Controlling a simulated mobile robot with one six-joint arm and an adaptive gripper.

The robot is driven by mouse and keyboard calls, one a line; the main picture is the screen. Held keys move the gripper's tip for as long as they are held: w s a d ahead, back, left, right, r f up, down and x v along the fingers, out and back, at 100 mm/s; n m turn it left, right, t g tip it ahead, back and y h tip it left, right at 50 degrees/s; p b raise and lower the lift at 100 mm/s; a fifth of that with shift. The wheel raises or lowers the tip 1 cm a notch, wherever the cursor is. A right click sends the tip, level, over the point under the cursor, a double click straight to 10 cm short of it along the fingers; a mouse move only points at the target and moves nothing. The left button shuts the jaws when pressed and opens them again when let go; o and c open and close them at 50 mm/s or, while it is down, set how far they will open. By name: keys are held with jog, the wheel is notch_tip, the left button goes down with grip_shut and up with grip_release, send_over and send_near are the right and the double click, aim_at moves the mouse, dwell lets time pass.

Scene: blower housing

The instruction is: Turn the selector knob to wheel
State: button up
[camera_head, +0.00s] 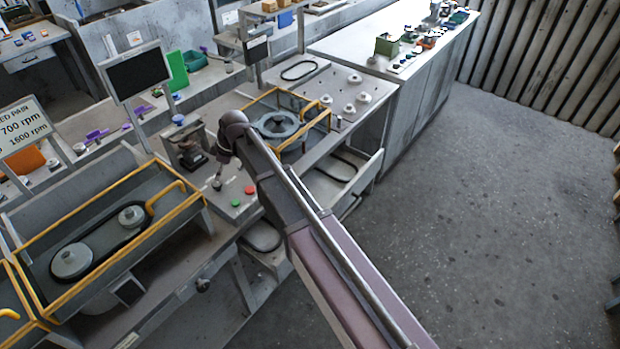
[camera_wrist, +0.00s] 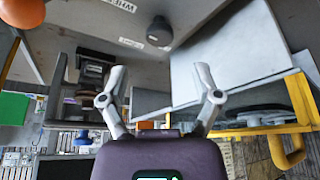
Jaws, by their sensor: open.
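The selector knob (camera_wrist: 159,32) is a dark round knob on the grey panel face, at the upper middle of the wrist view. A label reading WHEEL, upside down in the picture, is beside it at the upper left; a second label below left is too small to read. My gripper (camera_wrist: 160,72) is open and empty. Its two fingers are spread, with the knob beyond and between their tips in the picture; they appear apart from it. In the head view my gripper (camera_head: 217,180) is low over the control panel, and I cannot make out the knob clearly there.
A green button (camera_head: 235,203) and a red button (camera_head: 249,190) are beside my gripper. A yellow-railed belt unit (camera_head: 110,235) stands to the left. Another yellow-framed unit with a round housing (camera_head: 277,124) is behind my arm. Open floor lies to the right.

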jog(key=shift+p+v, duration=3.55)
jog(key=shift+v, duration=0.55)
jog(key=s+d+f+m+h+b, duration=0.1)
jog(key=s+d+f+m+b, duration=0.1)
jog(key=d, duration=0.6)
jog(key=s+d+f+m+h+b, duration=0.1)
jog(key=s+d+f+m+b, duration=0.1)
jog(key=d, duration=0.5)
jog(key=s+d+f+m+h+b, duration=0.1)
jog(key=s+d+f+m+b, duration=0.1)
jog(key=d, duration=0.6)
notch_tip(320, 180, down, 2)
jog(key=m+b, duration=0.1)
jog(key=m, duration=0.2)
jog(key=shift+s+d+m, duration=0.3)
jog(key=shift+s+d, duration=0.05)
jog(key=s+d+m, duration=0.3)
jog(key=s+d, duration=0.1)
jog(key=d, duration=0.3)
jog(key=s+d+m+h, duration=0.1)
jog(key=s+d+m, duration=0.3)
jog(key=d, duration=0.3)
jog(key=shift+s+f+h, duration=0.15)
jog(key=shift+s+h, duration=0.15)
jog(key=shift+s, duration=0.45)
jog(key=shift+a, duration=0.1)
jog(key=shift+c, duration=0.2)
